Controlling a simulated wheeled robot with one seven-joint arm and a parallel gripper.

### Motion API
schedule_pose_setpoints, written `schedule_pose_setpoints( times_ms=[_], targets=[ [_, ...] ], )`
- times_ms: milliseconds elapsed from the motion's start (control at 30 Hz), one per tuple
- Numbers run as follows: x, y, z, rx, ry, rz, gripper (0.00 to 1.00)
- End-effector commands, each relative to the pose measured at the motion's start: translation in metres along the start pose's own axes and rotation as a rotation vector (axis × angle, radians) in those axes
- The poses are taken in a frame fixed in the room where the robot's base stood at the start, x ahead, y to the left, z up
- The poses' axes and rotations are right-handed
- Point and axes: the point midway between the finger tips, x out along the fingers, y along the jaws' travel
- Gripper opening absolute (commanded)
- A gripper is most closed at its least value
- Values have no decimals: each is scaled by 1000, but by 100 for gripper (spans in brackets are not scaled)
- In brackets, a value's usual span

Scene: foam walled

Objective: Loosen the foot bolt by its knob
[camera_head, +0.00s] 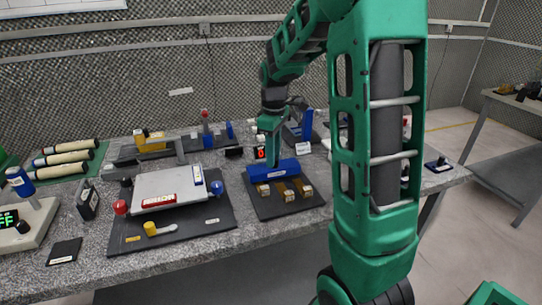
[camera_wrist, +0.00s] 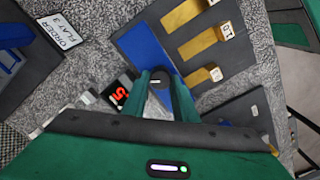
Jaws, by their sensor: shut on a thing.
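My gripper (camera_wrist: 160,86) points down at the bench, its two green fingers closed around a small dark round knob (camera_wrist: 160,76) with a pale mark on top. I take this knob to be the foot bolt's; the bolt below it is hidden. In the head view my gripper (camera_head: 268,148) is just behind the blue block (camera_head: 266,173) with several brass bars, and the knob cannot be made out there. In the wrist view the knob is beside the lower end of the blue block (camera_wrist: 147,46).
A small red-digit display (camera_wrist: 119,95) sits close left of the fingers. A labelled card (camera_wrist: 60,34) lies farther left. In the head view, a board with a light plate (camera_head: 165,188) and coloured knobs is left of the blue block. Bare bench shows at the front edge.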

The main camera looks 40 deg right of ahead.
Motion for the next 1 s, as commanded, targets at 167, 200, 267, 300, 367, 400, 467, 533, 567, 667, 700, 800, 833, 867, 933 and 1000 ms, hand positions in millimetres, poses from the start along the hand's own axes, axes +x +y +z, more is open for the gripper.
schedule_pose_setpoints(
  times_ms=[167, 200, 267, 300, 367, 400, 467, 533, 567, 667, 700, 800, 833, 867, 933, 1000],
  targets=[
    [-2, 3, -2, -87, 7, 10, 3],
    [-2, 3, -2, -101, 7, 10, 3],
    [-2, 3, -2, -120, 7, 10, 3],
    [-2, 3, -2, -129, 7, 10, 3],
    [-2, 3, -2, -142, 7, 10, 3],
    [-2, 3, -2, -148, 6, 10, 3],
    [-2, 3, -2, -154, 6, 10, 3],
    [-2, 4, -2, -158, 6, 10, 3],
    [-2, 4, -2, -159, 6, 10, 3],
    [-2, 4, -1, -160, 6, 10, 3],
    [-2, 4, -1, -159, 6, 10, 3],
    [-2, 4, -1, -158, 6, 11, 3],
    [-2, 4, -1, -158, 6, 11, 3],
    [-2, 4, -1, -158, 6, 11, 3],
    [-2, 4, -1, -157, 5, 10, 38],
    [-2, 3, -1, -158, 4, 8, 44]
  ],
)
